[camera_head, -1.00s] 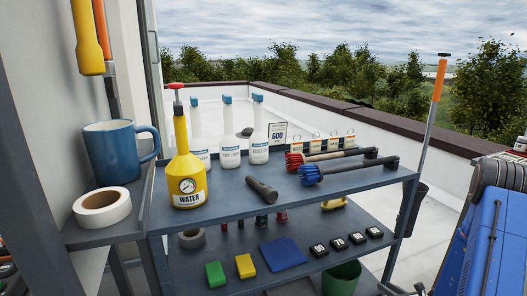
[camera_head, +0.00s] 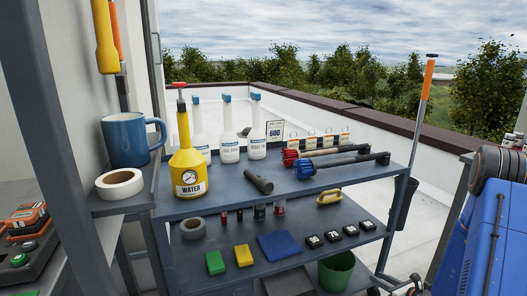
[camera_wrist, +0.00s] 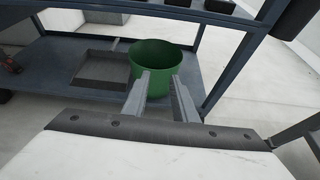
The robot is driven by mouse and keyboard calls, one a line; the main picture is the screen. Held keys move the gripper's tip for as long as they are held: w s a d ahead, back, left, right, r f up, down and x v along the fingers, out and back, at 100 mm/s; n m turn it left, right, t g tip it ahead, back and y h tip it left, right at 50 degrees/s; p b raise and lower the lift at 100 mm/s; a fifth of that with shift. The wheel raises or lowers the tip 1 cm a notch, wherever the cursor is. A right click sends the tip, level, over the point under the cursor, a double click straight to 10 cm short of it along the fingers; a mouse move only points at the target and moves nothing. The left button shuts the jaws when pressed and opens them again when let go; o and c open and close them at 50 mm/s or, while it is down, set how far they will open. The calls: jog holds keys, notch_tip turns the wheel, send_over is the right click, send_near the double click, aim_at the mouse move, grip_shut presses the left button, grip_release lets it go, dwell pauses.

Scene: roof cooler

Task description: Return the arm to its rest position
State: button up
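My gripper (camera_wrist: 160,84) shows in the wrist view as two grey fingers with a gap between them. It is open, and I see nothing held between the fingers. A green bucket (camera_wrist: 165,58) on the rack's bottom shelf (camera_wrist: 52,75) lies beyond the fingertips; I cannot tell the exact distance. The same green bucket (camera_head: 336,272) is at the lower right of the rack in the head view. My gripper does not show clearly in the head view.
A grey rack (camera_head: 222,203) holds a yellow water sprayer (camera_head: 188,172), white bottles, brushes and a flashlight. A blue mug (camera_head: 126,140) and tape roll (camera_head: 119,184) stand left. A blue machine (camera_head: 485,240) is at right. Open roof floor lies between rack and machine.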

jog(key=s+a+r+n+g+y, duration=0.35)
jog(key=a+r+n, duration=0.35)
jog(key=a+r, duration=0.3)
jog(key=s+a+r+n+g+y, duration=0.35)
jog(key=a+r+n, duration=0.25)
jog(key=a+r, duration=0.35)
jog(key=s+a+r+n+g+h, duration=0.2)
jog(key=s+a+r+n+h, duration=0.15)
jog(key=s+n, duration=0.45)
jog(key=s+a+r+n+g+h, duration=0.2)
jog(key=s+r+n, duration=0.3)
jog(key=s, duration=0.7)
jog(key=s+d+r+n+t+h, duration=0.3)
jog(key=s+d+r+n+h, duration=0.3)
jog(key=s, duration=0.3)
jog(key=shift+d+r, duration=0.25)
jog(key=shift+d, duration=0.3)
